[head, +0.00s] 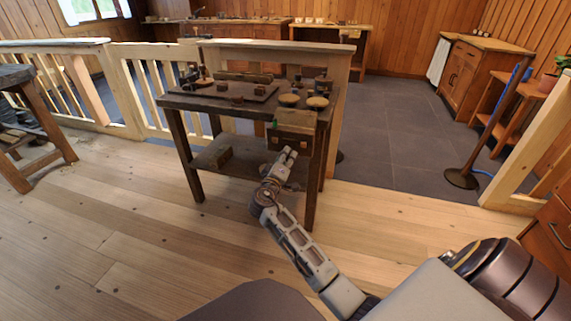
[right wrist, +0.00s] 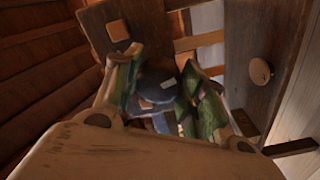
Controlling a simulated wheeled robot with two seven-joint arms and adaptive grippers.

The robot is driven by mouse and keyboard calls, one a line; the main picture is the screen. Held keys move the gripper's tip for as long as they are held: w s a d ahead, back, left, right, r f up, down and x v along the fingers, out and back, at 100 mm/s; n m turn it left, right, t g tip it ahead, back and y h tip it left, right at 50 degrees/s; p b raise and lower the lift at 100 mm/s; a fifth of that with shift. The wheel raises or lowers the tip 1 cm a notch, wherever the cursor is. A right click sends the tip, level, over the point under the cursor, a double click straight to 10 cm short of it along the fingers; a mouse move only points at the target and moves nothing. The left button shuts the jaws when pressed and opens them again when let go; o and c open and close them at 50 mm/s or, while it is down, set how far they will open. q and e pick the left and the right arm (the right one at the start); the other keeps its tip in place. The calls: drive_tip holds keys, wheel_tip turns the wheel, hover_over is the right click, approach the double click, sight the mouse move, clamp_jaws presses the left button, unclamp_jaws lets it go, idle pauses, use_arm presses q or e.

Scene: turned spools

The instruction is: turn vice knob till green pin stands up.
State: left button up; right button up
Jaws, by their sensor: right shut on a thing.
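The vice (head: 297,120) is a wooden block at the front right of the dark workbench (head: 205,101). A tiny green spot (head: 275,124), which may be the green pin, shows at its left edge; it is too small to tell whether it stands up. My right gripper (head: 291,153) is at the vice's front face, just below its middle. In the right wrist view its fingers (right wrist: 165,95) are shut around a rounded bluish-grey knob (right wrist: 155,78), which the gripper hides in the head view. My left gripper is not in view.
Two round-topped spools (head: 318,102) stand on the bench behind the vice, with small blocks and a dark board to their left. A railing runs behind the bench. The floor in front is clear.

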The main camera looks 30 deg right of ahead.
drive_tip(key=shift+a+f+m+b, duration=0.2)
drive_tip(key=shift+f+m+b, duration=0.1)
idle(0.4)
drive_tip(key=o, duration=0.9)
drive_tip(key=shift+o, duration=0.7)
drive_tip(key=shift+r, duration=0.2)
drive_tip(key=shift+d, duration=0.1)
drive_tip(key=shift+s, duration=0.1)
drive_tip(key=v, duration=0.7)
drive_tip(key=shift+a, duration=0.2)
drive_tip(key=shift+s, duration=0.1)
